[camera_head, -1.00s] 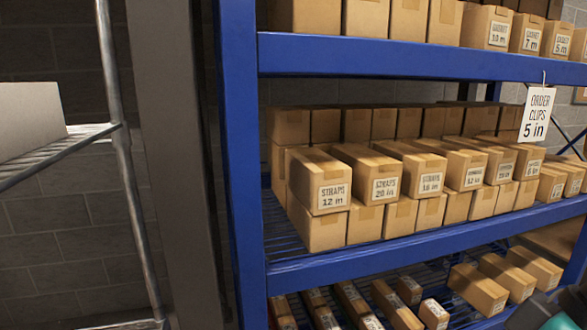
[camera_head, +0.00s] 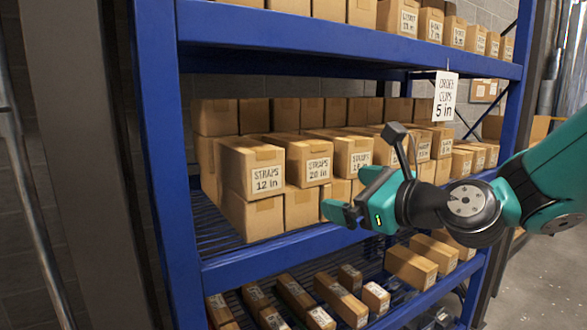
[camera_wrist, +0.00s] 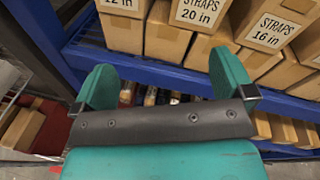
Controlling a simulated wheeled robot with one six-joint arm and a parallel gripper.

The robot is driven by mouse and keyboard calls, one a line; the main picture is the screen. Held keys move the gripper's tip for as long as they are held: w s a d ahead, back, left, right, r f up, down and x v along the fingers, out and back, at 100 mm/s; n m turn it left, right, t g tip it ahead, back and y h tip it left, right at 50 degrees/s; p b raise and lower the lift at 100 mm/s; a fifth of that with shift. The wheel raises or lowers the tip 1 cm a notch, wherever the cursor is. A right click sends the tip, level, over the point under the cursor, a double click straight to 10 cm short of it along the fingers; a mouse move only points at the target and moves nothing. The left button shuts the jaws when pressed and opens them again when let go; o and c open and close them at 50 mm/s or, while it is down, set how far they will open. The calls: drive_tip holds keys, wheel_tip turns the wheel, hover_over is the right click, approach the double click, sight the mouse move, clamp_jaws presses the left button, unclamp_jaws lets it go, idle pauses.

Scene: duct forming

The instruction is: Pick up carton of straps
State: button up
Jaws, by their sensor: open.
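Cartons labelled STRAPS stand in a row on the middle shelf, on top of other plain cartons. In the head view the STRAPS 12 in carton (camera_head: 252,168) is at the left end, with the STRAPS 20 in carton (camera_head: 303,160) beside it. The wrist view shows the STRAPS 20 in carton (camera_wrist: 198,14) and the STRAPS 16 in carton (camera_wrist: 268,30) beyond my fingers. My gripper (camera_head: 350,195) is open and empty, in front of the shelf edge and apart from the cartons. In the wrist view its two fingers (camera_wrist: 160,88) are spread wide, below the cartons.
The blue shelf rim (camera_head: 290,252) runs below the cartons, and a blue upright (camera_head: 165,150) stands at left. Low cartons (camera_head: 340,300) lie on the bottom shelf. An upper shelf (camera_head: 300,35) hangs above. An ORDER CLIPS 5 in sign (camera_head: 445,97) hangs from it.

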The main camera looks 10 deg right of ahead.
sight(318, 161)
drive_tip(key=w+m+p, duration=0.1)
drive_tip(key=w+p, duration=0.2)
drive_tip(key=w, duration=0.1)
drive_tip(key=w+r+m+t+h+p, duration=0.1)
drive_tip(key=w+m+p, duration=0.1)
drive_tip(key=w+p, duration=0.2)
drive_tip(key=w+m+t+p, duration=0.1)
drive_tip(key=w+m+p, duration=0.1)
drive_tip(key=w+p, duration=0.1)
drive_tip(key=shift+w+r+h+p, duration=0.2)
drive_tip(key=shift+w+h+p, duration=0.1)
drive_tip(key=shift+w+h, duration=0.1)
drive_tip(key=shift+w+a+f+p, duration=0.2)
drive_tip(key=shift+w+p, duration=0.1)
drive_tip(key=shift+w, duration=0.3)
drive_tip(key=p+x, duration=0.2)
drive_tip(key=r+p+x, duration=0.1)
drive_tip(key=p+x, duration=0.1)
drive_tip(key=shift+w+a, duration=0.1)
drive_tip(key=shift+a, duration=0.05)
drive_tip(key=shift+w+a+f+p, duration=0.15)
drive_tip(key=shift+w+f+p, duration=0.1)
drive_tip(key=shift+w+p, duration=0.2)
drive_tip(key=c, duration=0.9)
